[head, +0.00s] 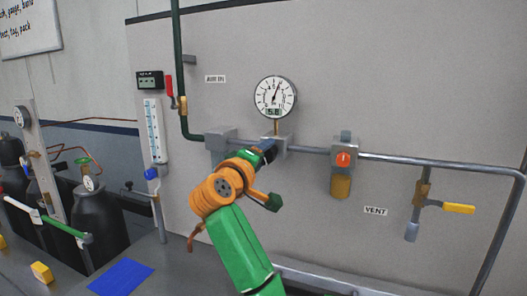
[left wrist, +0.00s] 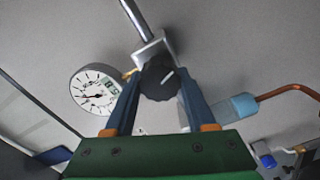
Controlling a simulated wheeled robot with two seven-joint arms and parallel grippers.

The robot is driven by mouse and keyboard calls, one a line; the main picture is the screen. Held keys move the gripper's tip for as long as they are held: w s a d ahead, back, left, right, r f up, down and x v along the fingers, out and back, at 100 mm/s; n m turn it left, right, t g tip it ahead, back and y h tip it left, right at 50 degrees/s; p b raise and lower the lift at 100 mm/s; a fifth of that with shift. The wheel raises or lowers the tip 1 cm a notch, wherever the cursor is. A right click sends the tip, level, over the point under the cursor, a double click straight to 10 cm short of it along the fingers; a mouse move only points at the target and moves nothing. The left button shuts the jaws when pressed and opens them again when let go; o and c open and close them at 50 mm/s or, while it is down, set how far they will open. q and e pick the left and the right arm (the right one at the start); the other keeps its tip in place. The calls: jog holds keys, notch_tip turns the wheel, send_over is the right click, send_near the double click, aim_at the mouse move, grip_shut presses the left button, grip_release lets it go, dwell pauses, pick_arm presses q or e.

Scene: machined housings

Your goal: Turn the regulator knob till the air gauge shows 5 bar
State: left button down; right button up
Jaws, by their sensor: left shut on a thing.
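The round white air gauge (head: 275,97) with black marks stands on a short brass stem above the pipe. In the head view its needle points up and slightly right; the small digits are too small to read surely. The left wrist view shows the gauge (left wrist: 96,88) tilted, left of my fingers. The black regulator knob (left wrist: 157,79) has a white line on its face and sits between my left fingers. My right gripper is not in view.
A grey pipe runs right past an orange-marked valve (head: 343,159) to a yellow-handled valve (head: 458,208) near the VENT label (head: 375,211). A green pipe (head: 178,70) comes down at left. Dark gas cylinders (head: 96,215) stand far left. A blue mat (head: 121,277) lies at bottom left.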

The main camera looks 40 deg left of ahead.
pick_arm(q)
jog(key=shift+r+n, duration=0.1)
jog(key=shift+n, duration=0.8)
jog(key=shift+c, duration=1.1)
grip_release()
jog(key=shift+s+f, duration=0.2)
jog(key=shift+f, duration=0.05)
jog(key=b+v, duration=0.3)
jog(key=v, duration=0.3)
jog(key=shift+s, duration=0.3)
